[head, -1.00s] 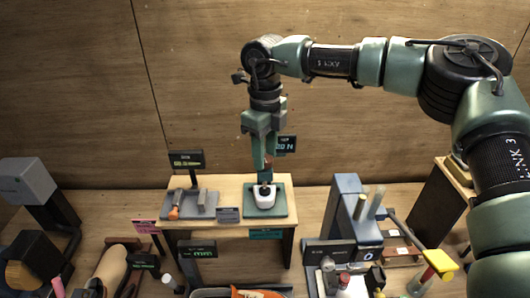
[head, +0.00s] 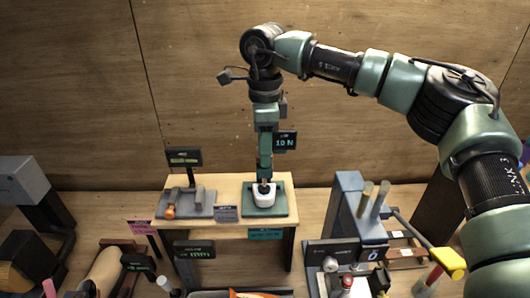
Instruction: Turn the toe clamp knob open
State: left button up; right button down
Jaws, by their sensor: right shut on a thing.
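My right gripper (head: 265,178) points straight down over a green pad (head: 279,208) on the small wooden table. It is shut on the small brown upright part of a white rounded piece (head: 264,198), which rests on the pad. The fingers hide most of that brown part. I cannot tell whether it is the toe clamp knob. A dark display (head: 285,141) behind the gripper reads about 10 N. An orange part of a shoe (head: 250,294) shows at the bottom edge, mostly cut off. My left gripper is out of view.
A grey plate (head: 187,205) with an orange-ended tool (head: 170,210) lies left of the pad. A blue-grey stand (head: 347,210) rises to the right, near a yellow-headed tool (head: 446,262). Several small displays and bottles crowd the front. The wooden wall behind is bare.

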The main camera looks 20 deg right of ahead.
jog(key=n, duration=0.2)
jog(key=shift+f+n, duration=0.1)
jog(key=shift+n, duration=0.3)
jog(key=n, duration=0.3)
jog(key=shift+n+b, duration=0.3)
jog(key=shift+b, duration=0.1)
jog(key=n, duration=1.3)
jog(key=shift+n, duration=0.4)
jog(key=n, duration=0.6)
jog(key=shift+p, duration=0.35)
jog(key=shift+n, duration=0.3)
jog(key=c, duration=0.9)
grip_release()
